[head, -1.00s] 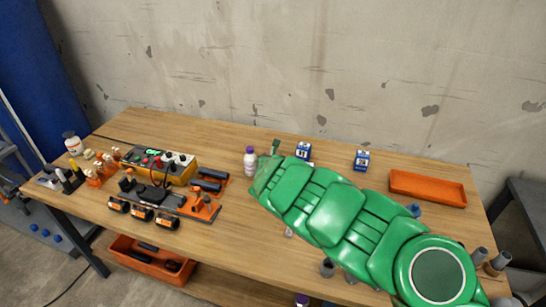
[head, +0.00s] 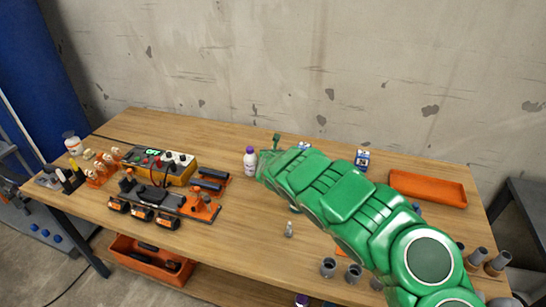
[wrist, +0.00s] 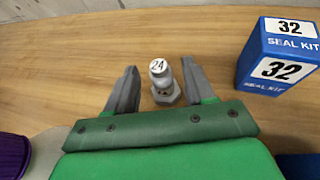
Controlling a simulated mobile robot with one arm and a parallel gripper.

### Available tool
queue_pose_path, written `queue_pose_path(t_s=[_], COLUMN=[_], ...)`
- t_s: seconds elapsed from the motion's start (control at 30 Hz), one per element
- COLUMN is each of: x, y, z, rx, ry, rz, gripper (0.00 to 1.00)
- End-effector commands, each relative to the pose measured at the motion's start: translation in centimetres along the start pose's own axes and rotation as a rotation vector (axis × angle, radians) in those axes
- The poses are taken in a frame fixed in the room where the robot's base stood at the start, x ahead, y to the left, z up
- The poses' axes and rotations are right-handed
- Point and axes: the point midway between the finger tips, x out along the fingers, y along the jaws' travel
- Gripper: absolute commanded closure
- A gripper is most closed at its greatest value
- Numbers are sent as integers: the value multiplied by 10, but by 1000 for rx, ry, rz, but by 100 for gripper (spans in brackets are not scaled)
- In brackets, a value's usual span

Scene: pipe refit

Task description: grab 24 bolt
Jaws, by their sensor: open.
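The 24 bolt (wrist: 163,82), a grey metal bolt with a white "24" label on its top, stands upright on the wooden table in the wrist view. My gripper (wrist: 159,66) is open, with one grey finger on each side of the bolt. The right finger is very close to the bolt; I cannot tell whether it touches. The left finger has a clear gap to it. In the head view my green arm and gripper (head: 276,140) reach to the back of the table, and this bolt is hidden there.
A blue seal kit box (wrist: 281,57) marked 32 stands right of my gripper. A purple-capped bottle (head: 250,160) stands to its left. Another blue box (head: 362,159) and an orange tray (head: 428,188) are at the back right. A small grey part (head: 289,229) stands nearer the front.

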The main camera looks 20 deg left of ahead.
Motion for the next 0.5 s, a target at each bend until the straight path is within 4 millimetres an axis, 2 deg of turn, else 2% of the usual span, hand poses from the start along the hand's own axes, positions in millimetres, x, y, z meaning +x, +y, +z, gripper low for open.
queue_pose_path(t_s=[0.23, 0.5], x=[14, 16], y=[0, 0], z=[2, 1], rx=[2, -1], ry=[-2, -2], rz=[0, -1], gripper=[47, 47])
